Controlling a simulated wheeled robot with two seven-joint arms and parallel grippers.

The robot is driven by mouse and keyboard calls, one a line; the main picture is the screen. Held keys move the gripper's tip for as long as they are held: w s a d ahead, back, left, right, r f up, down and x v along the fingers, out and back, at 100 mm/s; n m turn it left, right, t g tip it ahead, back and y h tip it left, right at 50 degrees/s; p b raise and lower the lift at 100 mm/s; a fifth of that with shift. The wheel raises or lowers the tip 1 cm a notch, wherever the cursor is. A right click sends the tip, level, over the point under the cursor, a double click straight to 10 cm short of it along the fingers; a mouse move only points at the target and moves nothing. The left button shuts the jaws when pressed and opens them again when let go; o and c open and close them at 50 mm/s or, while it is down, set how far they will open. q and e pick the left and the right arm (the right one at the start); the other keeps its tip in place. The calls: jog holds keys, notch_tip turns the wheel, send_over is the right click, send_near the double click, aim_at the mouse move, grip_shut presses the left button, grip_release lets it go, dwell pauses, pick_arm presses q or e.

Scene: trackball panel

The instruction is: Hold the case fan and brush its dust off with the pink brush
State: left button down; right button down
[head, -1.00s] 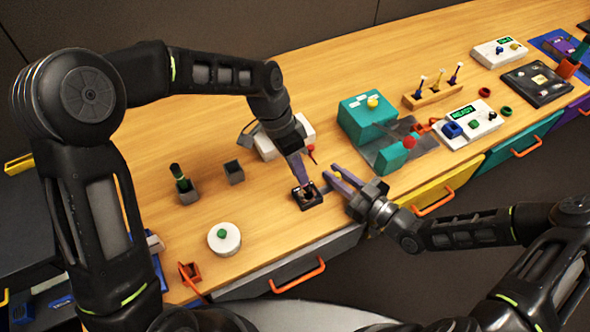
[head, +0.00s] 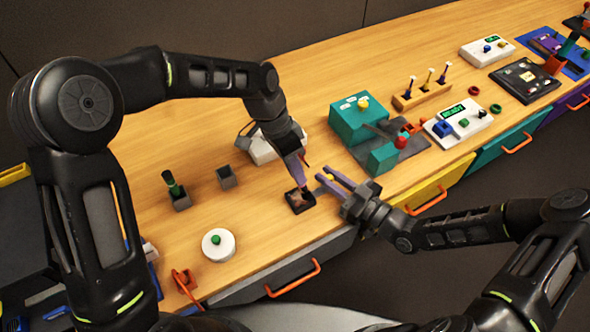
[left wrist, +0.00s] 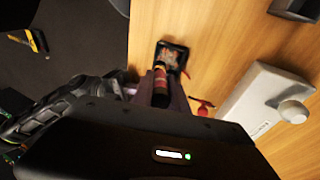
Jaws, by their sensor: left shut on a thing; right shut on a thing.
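The case fan (head: 299,201), a small black square frame with a brownish inside, sits at the table's front edge. It also shows in the left wrist view (left wrist: 173,53). My left gripper (head: 303,184) points down over the fan. It is shut on the brush (left wrist: 160,86), a dark handle with reddish bands in the left wrist view; its bristles are hard to make out against the fan. My right gripper (head: 324,173) is at the fan's right side, shut, with a small yellow spot between its fingers. Its exact contact with the fan is too small to see clearly.
A green-handled tool stands in a dark cup (head: 181,201), beside another cup (head: 227,177). A white round tub (head: 219,244) is at the front left. A white device (head: 262,150) lies behind my left gripper. A teal machine (head: 357,118) stands to the right.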

pick_arm(q)
jog(key=shift+w, duration=0.1)
jog(key=shift+w+a+f, duration=0.1)
jog(key=shift+w+a, duration=0.2)
jog(key=shift+w, duration=0.1)
jog(key=shift+w+a, duration=0.35)
jog(key=shift+w, duration=0.15)
dwell(0.3)
jog(key=shift+s+a, duration=0.35)
jog(key=shift+a, duration=0.15)
jog(key=shift+a, duration=0.1)
